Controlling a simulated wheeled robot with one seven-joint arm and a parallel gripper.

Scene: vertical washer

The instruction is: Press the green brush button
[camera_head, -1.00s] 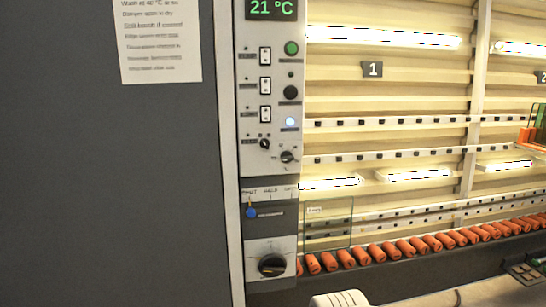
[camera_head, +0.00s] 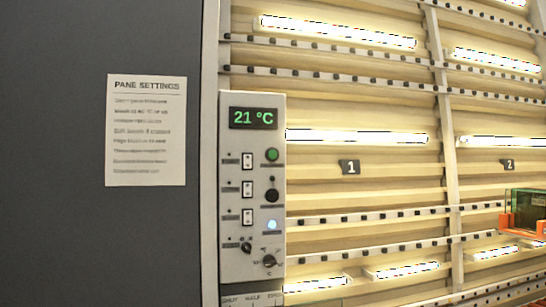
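A grey control panel (camera_head: 252,280) stands left of centre in the head view. A round green button (camera_head: 272,155) is at its upper right, just under the "21 °C" display (camera_head: 254,118). Below it are a black button (camera_head: 272,196) and a button lit pale blue-white (camera_head: 272,225). The small labels beside the buttons are too blurred to read, so I cannot confirm which one says brush. My gripper is not in view, and nothing touches the panel.
A dark grey wall (camera_head: 60,220) with a "PANE SETTINGS" sheet (camera_head: 146,145) fills the left. Right of the panel are slatted racks with light tubes and number plates 1 (camera_head: 349,167) and 2 (camera_head: 508,165). An orange holder (camera_head: 522,224) with a green-tinted pane (camera_head: 527,205) is at the right edge.

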